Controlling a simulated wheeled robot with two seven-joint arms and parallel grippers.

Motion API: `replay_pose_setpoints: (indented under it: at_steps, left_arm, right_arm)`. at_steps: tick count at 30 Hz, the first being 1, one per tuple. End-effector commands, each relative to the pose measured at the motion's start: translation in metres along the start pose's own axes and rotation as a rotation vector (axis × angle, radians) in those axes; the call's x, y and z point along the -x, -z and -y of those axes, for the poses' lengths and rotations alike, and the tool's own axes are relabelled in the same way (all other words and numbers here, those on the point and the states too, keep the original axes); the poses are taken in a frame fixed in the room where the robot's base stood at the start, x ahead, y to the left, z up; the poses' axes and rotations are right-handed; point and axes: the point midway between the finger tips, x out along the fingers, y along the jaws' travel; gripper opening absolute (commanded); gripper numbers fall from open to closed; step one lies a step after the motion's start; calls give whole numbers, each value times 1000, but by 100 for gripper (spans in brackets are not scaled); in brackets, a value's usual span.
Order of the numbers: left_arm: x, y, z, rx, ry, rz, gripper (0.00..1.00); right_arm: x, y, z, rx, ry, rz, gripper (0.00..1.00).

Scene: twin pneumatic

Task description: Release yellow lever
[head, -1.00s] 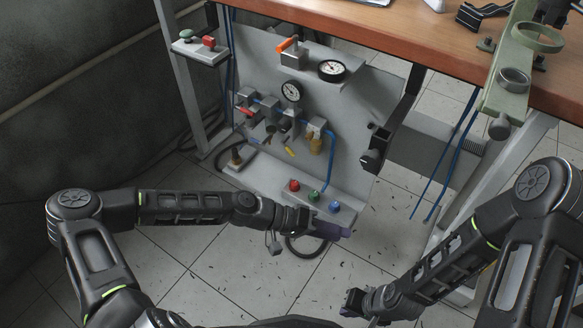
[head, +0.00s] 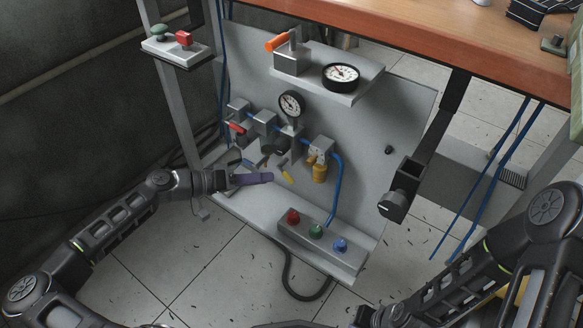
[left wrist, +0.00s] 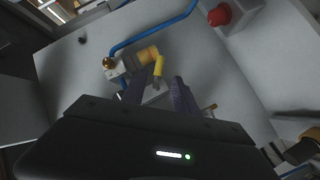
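The yellow lever (head: 286,176) hangs at the lower middle of the valve row on the grey panel. It also shows in the left wrist view (left wrist: 158,66), just beyond my fingertips. My left gripper (head: 268,177) points right, its purple fingers just left of the lever in the head view. In the left wrist view my left gripper (left wrist: 166,75) has its two fingers apart with nothing held; whether they touch the lever is unclear. My right gripper (head: 366,316) is at the bottom edge, partly cut off, its fingers unclear.
A red-handled valve (head: 237,128), gauges (head: 290,104) and a brass-coloured fitting (head: 319,172) crowd the lever. A button box (head: 315,240) with red, green and blue buttons sits below. The panel's right side is mostly bare.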

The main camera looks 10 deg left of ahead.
Motion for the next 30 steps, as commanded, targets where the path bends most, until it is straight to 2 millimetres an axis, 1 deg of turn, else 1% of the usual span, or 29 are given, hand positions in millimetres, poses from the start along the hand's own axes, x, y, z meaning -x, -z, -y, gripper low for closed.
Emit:
replay_pose_setpoints:
  at_steps: [7,11,14,24,27,30]
  left_arm:
    - [0,0,0,1,0,0,35]
    - [-6,-1,0,1,-1,1,35]
    - [-15,-1,1,2,-2,1,35]
    - [-66,-1,1,1,-2,0,35]
    - [-75,-1,1,1,-1,1,35]
    - [-78,0,0,1,0,-1,35]
  right_arm:
    - [0,-1,0,0,0,2,0]
    - [-2,-1,-1,0,0,1,0]
    - [-6,0,-2,0,0,0,0]
    - [-22,1,-7,-1,0,-9,0]
    - [-24,2,-7,-1,0,-11,0]
    - [-24,2,-7,-1,0,-12,0]
